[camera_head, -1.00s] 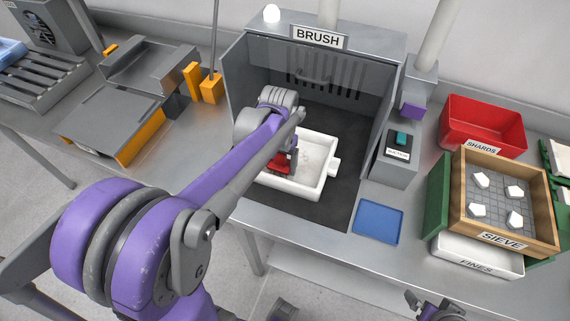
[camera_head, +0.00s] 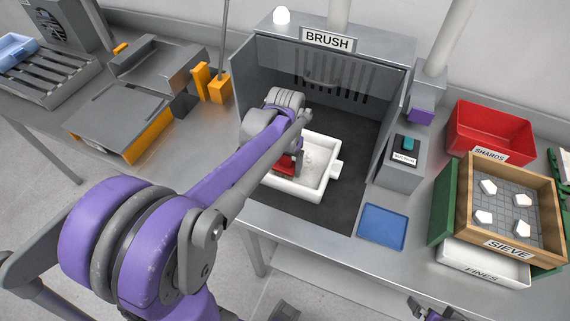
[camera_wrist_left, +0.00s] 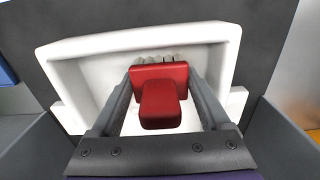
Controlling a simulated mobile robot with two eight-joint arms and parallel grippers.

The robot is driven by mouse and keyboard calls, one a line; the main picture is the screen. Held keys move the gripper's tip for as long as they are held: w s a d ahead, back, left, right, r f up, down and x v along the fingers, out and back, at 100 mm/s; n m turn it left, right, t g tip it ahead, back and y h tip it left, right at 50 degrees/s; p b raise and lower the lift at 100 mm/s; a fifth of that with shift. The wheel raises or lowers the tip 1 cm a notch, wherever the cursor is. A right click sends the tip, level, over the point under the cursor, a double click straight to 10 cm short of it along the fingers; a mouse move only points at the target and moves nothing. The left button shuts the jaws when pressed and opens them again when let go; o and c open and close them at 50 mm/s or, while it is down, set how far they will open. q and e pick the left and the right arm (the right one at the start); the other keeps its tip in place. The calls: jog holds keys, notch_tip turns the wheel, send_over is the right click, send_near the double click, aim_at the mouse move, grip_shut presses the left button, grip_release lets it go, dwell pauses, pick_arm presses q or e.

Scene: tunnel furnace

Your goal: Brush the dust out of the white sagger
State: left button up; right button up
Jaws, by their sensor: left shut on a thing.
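The white sagger (camera_head: 318,185) sits on the dark floor of the brush booth, a shallow tray with side lugs; faint specks show on its inner floor. My left gripper (camera_wrist_left: 160,100) is shut on a red-handled brush (camera_wrist_left: 160,97), which also shows in the head view (camera_head: 288,163). The brush is over the sagger, its pale bristles partly hidden behind the red block in the wrist view. I cannot tell whether the bristles touch the sagger floor. My left arm hides the sagger's left part in the head view. My right gripper (camera_head: 430,314) only edges into the head view at the bottom.
The booth (camera_head: 245,95) has walls at back and sides and is open at the front. A blue mat (camera_head: 383,225) lies to the right. A switch box (camera_head: 403,160), a red shards bin (camera_head: 490,125), a wooden sieve (camera_head: 500,200) and a white fines tray (camera_head: 480,266) stand further right.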

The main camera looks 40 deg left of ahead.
pick_arm(q)
jog(key=shift+s+a+f, duration=0.1)
jog(key=shift+s+a, duration=0.2)
jog(key=shift+a, duration=0.6)
jog(key=shift+w+d, duration=0.2)
jog(key=shift+d, duration=0.55)
jog(key=shift+w+d, duration=0.15)
jog(key=shift+d, duration=0.35)
jog(key=shift+r+p, duration=0.35)
jog(key=shift+r, duration=0.25)
jog(key=shift+r+p, duration=1.5)
jog(key=shift+r, duration=1.05)
pick_arm(e)
jog(key=r, duration=0.1)
jog(key=w+r, duration=0.1)
jog(key=r, duration=0.2)
jog(key=shift+w+r, duration=0.25)
jog(key=shift+r, duration=0.1)
